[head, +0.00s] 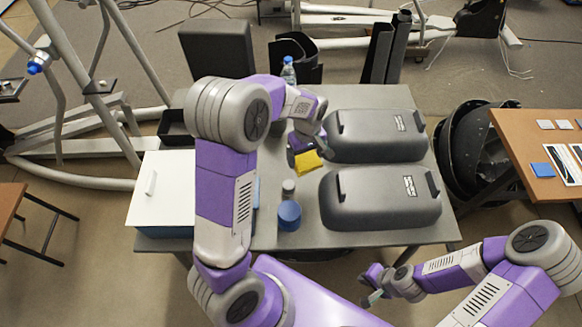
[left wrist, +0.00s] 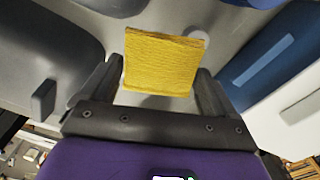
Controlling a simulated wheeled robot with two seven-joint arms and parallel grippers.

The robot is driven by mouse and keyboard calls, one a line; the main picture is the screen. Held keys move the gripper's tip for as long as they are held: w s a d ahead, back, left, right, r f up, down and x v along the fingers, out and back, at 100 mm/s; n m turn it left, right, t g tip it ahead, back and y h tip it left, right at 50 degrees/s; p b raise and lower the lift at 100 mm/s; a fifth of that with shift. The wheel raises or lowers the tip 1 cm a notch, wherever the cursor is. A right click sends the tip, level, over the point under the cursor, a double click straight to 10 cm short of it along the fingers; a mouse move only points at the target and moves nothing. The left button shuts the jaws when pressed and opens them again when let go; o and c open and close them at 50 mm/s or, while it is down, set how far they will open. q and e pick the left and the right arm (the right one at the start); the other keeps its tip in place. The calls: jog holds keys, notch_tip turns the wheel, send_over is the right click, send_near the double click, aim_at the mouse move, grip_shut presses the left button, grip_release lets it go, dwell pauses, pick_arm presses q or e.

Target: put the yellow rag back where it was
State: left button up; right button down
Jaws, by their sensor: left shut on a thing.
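The yellow rag (head: 307,161) is over the middle of the grey table (head: 270,232), beside the two dark grey covers. My left gripper (head: 301,152) is shut on it. In the left wrist view the rag (left wrist: 164,62) shows as a flat square between the two dark fingers of the left gripper (left wrist: 163,85). I cannot tell whether the rag touches the table. My right gripper (head: 372,284) hangs in front of the table, away from the rag; its fingers are too small to read.
Two dark grey covers (head: 375,135) (head: 385,198) fill the table's right half. A blue jar (head: 289,214) and a small grey container (head: 288,187) stand near the front. A white-lidded box (head: 162,190) stands at left, and a bottle (head: 289,72) at the back.

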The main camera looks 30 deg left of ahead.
pick_arm(q)
jog(key=w+a+f+n+b, duration=0.35)
jog(key=a+n+b, duration=0.35)
jog(key=n, duration=0.7)
jog(key=f, duration=0.3)
jog(key=a+f+b, duration=0.1)
jog(key=f, duration=0.1)
jog(key=f+b, duration=0.1)
jog(key=f, duration=0.2)
jog(key=shift+w+a+f, duration=0.15)
jog(key=shift+a+f, duration=0.05)
jog(key=shift+f, duration=0.1)
jog(key=shift+f+b, duration=0.2)
jog(key=shift+b, duration=0.15)
jog(key=o, duration=0.7)
jog(key=shift+c, duration=0.2)
jog(key=shift+r, duration=0.15)
notch_tip(320, 180, up, 12)
jog(key=p, duration=0.4)
